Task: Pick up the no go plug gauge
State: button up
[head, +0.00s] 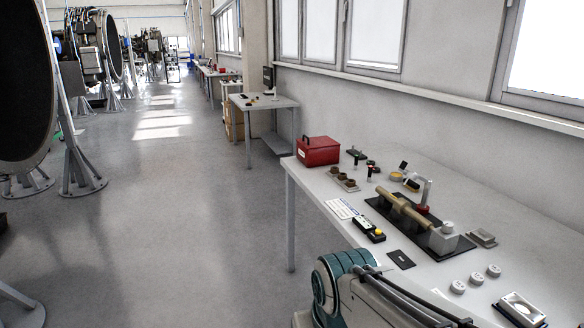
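On the white workbench (310,172) in the head view, a small dark upright piece with a red band (370,172) stands right of the red box. It may be the no go plug gauge, but it is too small to tell. A similar dark upright piece (356,156) stands just behind it. My gripper is out of view. Only the teal and grey links of my arm show at the bottom, in front of the bench's near edge.
The red box (318,151) sits at the bench's far left corner. A brown cylindrical part (402,207) lies in a fixture on a black mat (378,205). Several white round pieces (476,279) lie nearer. Open floor (190,220) stretches left, with engine stands beyond.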

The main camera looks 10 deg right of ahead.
aim_at(370, 170)
jog(key=u, duration=0.35)
jog(key=i, duration=1.6)
jog(key=z, duration=0.25)
jog(key=i, duration=1.1)
jog(key=z, duration=1.75)
jog(key=i, duration=0.65)
jog(key=z, duration=0.55)
